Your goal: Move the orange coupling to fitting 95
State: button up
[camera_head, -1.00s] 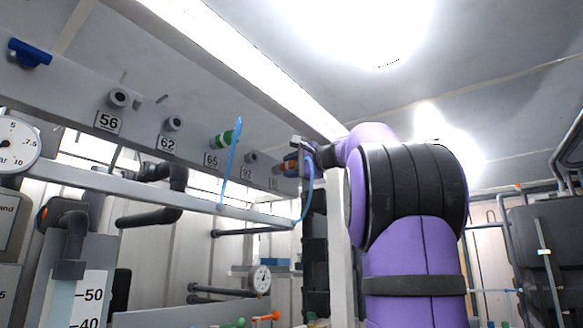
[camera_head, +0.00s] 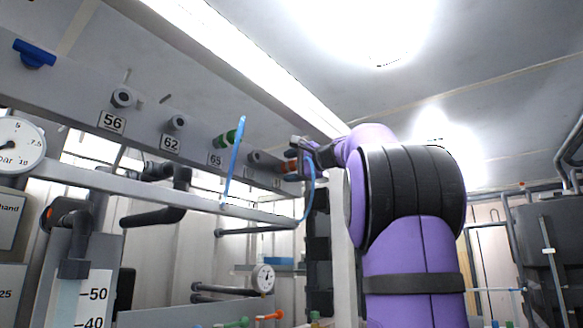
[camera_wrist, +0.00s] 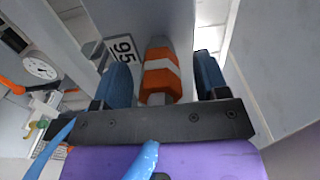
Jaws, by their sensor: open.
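The orange coupling (camera_wrist: 160,78), with a white band and grey ends, sits at the fitting beside the label 95 (camera_wrist: 122,49) in the wrist view. My gripper (camera_wrist: 161,72) is open, with one blue finger on each side of the coupling and visible gaps between. In the head view my gripper (camera_head: 308,152) is at the right end of the grey rail, partly hiding the coupling and fitting 95 there. A light blue hose (camera_head: 309,190) hangs below my gripper; blue hose also shows at the bottom of the wrist view (camera_wrist: 145,160).
The rail carries fittings labelled 56 (camera_head: 112,122), 62 (camera_head: 171,143) and 65 (camera_head: 216,160). A lower bar (camera_head: 150,190) runs below the rail. A gauge (camera_head: 18,145) is at the left.

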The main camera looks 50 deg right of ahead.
jog(key=shift+s, duration=0.1)
jog(key=s, duration=1)
jog(key=shift+s+d, duration=0.3)
jog(key=shift+d, duration=0.1)
jog(key=w+a+f+n+g+y, duration=0.1)
jog(key=w+a+f+n+g, duration=0.2)
jog(key=a+f, duration=0.8)
jog(key=a+f+n+g+y, duration=0.1)
jog(key=a+f+n+g, duration=0.3)
jog(key=a+f, duration=0.7)
jog(key=s+a+f+n+g+h, duration=0.1)
jog(key=s+a+f+n+g, duration=0.1)
jog(key=f, duration=0.7)
jog(key=s+a+f+n+g+h, duration=0.1)
jog(key=s+a+f+n, duration=0.3)
jog(key=f, duration=0.6)
jog(key=s+a+f+n+g+h, duration=0.1)
jog(key=s+a+f+n+g, duration=0.1)
jog(key=s+f, duration=0.4)
notch_tip(320, 180, down, 4)
jog(key=shift+a+r+n+g, duration=0.25)
jog(key=shift+a+n+g, duration=0.15)
jog(key=shift+a+n, duration=0.55)
